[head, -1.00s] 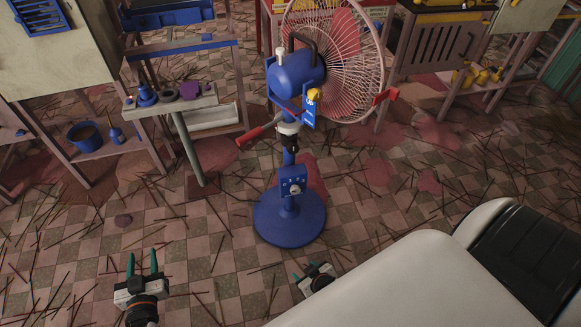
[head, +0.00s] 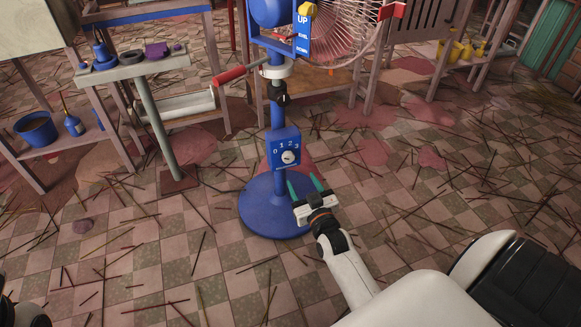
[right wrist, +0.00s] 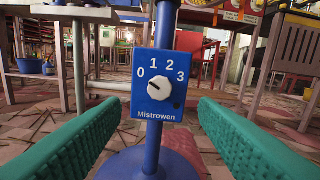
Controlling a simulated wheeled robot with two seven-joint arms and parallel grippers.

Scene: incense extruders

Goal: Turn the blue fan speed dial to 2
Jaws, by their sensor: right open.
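The blue fan's speed panel (head: 284,141) is on its post, with the numbers 0, 1, 2 and 3 above a pale round dial (head: 289,157). In the right wrist view the dial (right wrist: 158,97) is in the middle of the blue panel (right wrist: 141,109). Its pointer is too small to read surely but seems turned toward the 0 side. My right gripper (head: 304,186) is open and empty, just in front of and below the panel. Its green fingers are either side of the dial in the right wrist view (right wrist: 158,140), apart from it.
The fan's round blue base (head: 262,222) stands on the tiled floor. A red handle (head: 229,76) sticks out left from the post. A small table (head: 137,68) with pots is at the left. Incense sticks litter the otherwise open floor.

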